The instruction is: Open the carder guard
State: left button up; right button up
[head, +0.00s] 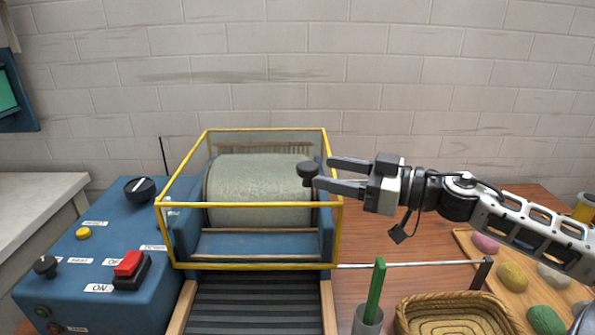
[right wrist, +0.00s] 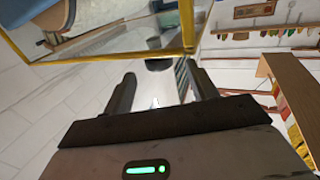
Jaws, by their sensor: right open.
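The carder guard (head: 334,237) is a clear box with a yellow frame. It sits down over the grey wool-covered drum (head: 258,185). A dark round knob (head: 308,170) shows at the guard's right side. My right gripper (head: 321,172) comes in from the right, open, with its fingertips beside the knob. In the right wrist view the guard's yellow edge (right wrist: 120,57) crosses above the fingers, and the dark knob (right wrist: 158,64) shows just beyond and between the fingertips. I cannot tell whether they touch it. My left gripper is not in view.
A blue control box (head: 105,240) with a red switch (head: 129,263) and dials stands left of the guard. A wicker basket (head: 455,308), a green-handled tool in a cup (head: 376,290) and a board of coloured wool (head: 512,277) are at the front right. A brick wall stands behind.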

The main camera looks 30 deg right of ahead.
aim_at(300, 163)
jog(key=x, duration=0.4)
jog(key=shift+w+b, duration=0.1)
jog(key=shift+b, duration=0.3)
jog(key=shift+p+x, duration=0.3)
jog(key=shift+x, duration=0.6)
jog(key=shift+w+a+r, duration=0.1)
jog(key=shift+w+a, duration=0.15)
jog(key=shift+w, duration=0.1)
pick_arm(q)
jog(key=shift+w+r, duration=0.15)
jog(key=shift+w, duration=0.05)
pick_arm(e)
jog(key=shift+w+a, duration=0.1)
grip_shut()
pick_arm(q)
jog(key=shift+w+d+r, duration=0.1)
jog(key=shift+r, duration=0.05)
